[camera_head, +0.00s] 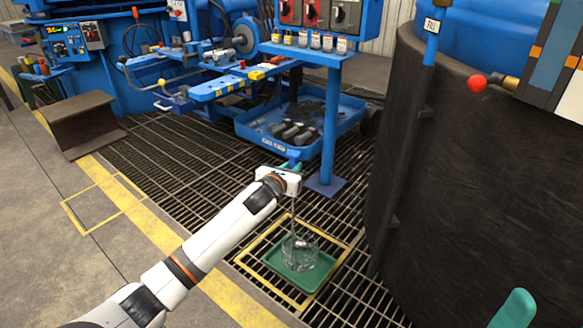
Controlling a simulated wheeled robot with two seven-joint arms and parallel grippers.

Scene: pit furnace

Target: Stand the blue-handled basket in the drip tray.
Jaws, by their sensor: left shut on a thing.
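The wire basket (300,254) is a small round metal cage with a thin upright rod. It appears over the middle of the green drip tray (273,255), inside a yellow floor outline. I cannot tell whether its bottom touches the tray. My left gripper (291,168) is above the basket at the top of the rod, shut on the basket's handle. A teal tip at the bottom right edge looks like part of my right gripper (514,310); the rest is out of frame.
A large dark furnace wall (470,190) stands right of the tray. A blue post (330,125) carrying a control panel and a blue bin (353,112) of dark parts stand behind. A steel beam (80,120) lies at left. Open floor grating surrounds the tray.

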